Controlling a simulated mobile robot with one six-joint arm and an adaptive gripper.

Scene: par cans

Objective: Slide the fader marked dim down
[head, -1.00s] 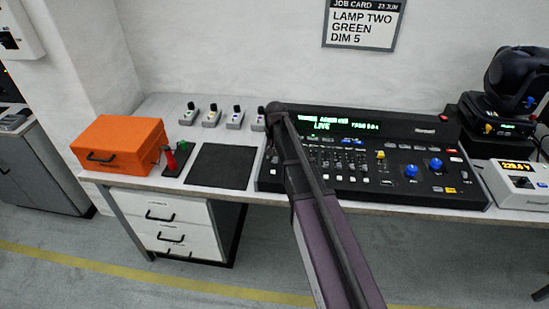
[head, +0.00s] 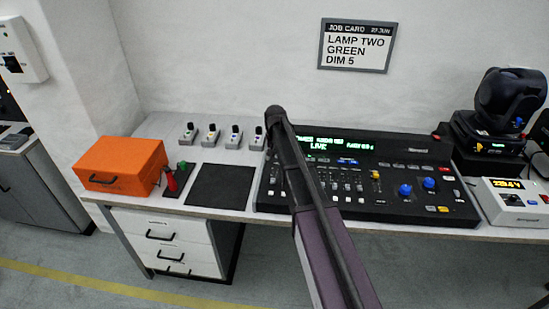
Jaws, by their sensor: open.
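A black lighting console (head: 400,209) lies on the bench at centre right. Its lit green display (head: 325,144) reads LIVE, with other text too blurred to read. Rows of small white-capped faders (head: 347,187) sit below the display, and one yellow-capped fader (head: 376,175) stands to their right. I cannot read which is marked dim. My arm crosses the left part of the console and hides some of its controls. My gripper does not show; only arm links are seen.
A job card (head: 357,45) on the wall reads LAMP TWO, GREEN, DIM 5. A moving-head lamp (head: 500,105) and a white meter box (head: 512,200) stand at right.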

